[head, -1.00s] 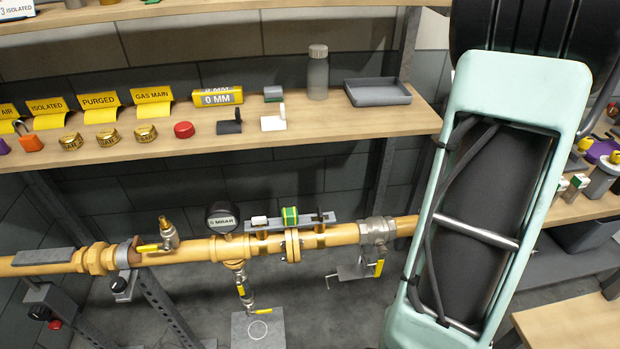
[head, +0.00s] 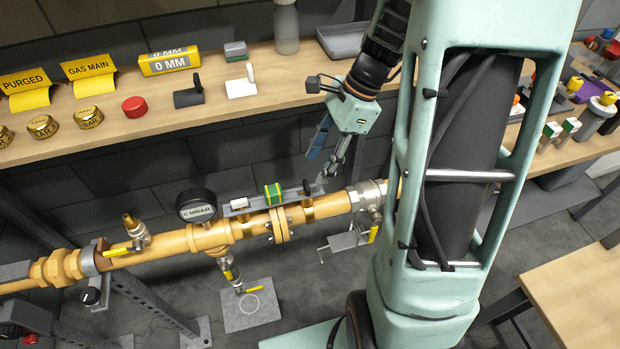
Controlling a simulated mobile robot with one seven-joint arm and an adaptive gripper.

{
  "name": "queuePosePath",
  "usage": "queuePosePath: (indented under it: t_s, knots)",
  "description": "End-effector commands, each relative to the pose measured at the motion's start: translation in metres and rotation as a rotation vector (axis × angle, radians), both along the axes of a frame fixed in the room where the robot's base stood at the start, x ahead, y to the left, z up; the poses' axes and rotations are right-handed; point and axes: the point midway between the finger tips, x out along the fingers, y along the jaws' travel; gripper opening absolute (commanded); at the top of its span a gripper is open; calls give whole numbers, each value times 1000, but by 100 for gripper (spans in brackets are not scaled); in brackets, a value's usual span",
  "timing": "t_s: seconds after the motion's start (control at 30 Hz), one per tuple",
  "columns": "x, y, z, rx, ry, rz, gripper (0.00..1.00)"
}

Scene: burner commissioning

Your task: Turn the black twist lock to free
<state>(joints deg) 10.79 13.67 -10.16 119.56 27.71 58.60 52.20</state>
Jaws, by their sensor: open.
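My gripper (head: 328,162) hangs in front of the shelf edge, above the yellow gas pipe (head: 205,237). Its fingers are apart with nothing seen between them. Two black parts may be the twist lock; I cannot tell which. One is a small upright black piece (head: 307,187) at the right end of the grey rail over the pipe, just left of and below my gripper. The other is a round black knob (head: 90,296) with a light mark, below the pipe clamp at the far left, well away from my gripper. Neither part's lock position is readable.
A pressure gauge (head: 197,205), a green-and-yellow block (head: 273,194) and a white piece (head: 238,203) stand along the pipe. A grey valve body (head: 368,196) is close right of my gripper. The wooden shelf (head: 235,103) carries caps, tags and a grey tray (head: 343,40).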

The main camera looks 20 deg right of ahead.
Motion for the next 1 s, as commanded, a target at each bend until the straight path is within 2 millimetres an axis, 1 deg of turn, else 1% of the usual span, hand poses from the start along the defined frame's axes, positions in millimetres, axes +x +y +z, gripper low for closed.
queuePosePath:
  t_s: [0.03, 0.1, 0.2, 0.3, 0.47, 0.73, 0.77, 1.0]
  knots:
    - [-2, 5, -12, 2, 6, 2, 45]
    - [-1, 10, -24, 1, 4, 4, 45]
    - [-1, 16, -40, 1, 5, 2, 45]
    - [-1, 21, -51, 1, 2, 2, 45]
    - [-1, 25, -60, 0, 1, 3, 45]
    - [0, 25, -61, 0, 0, 2, 45]
    - [0, 25, -61, 0, 0, 2, 44]
    - [0, 25, -61, -1, 0, 2, 17]
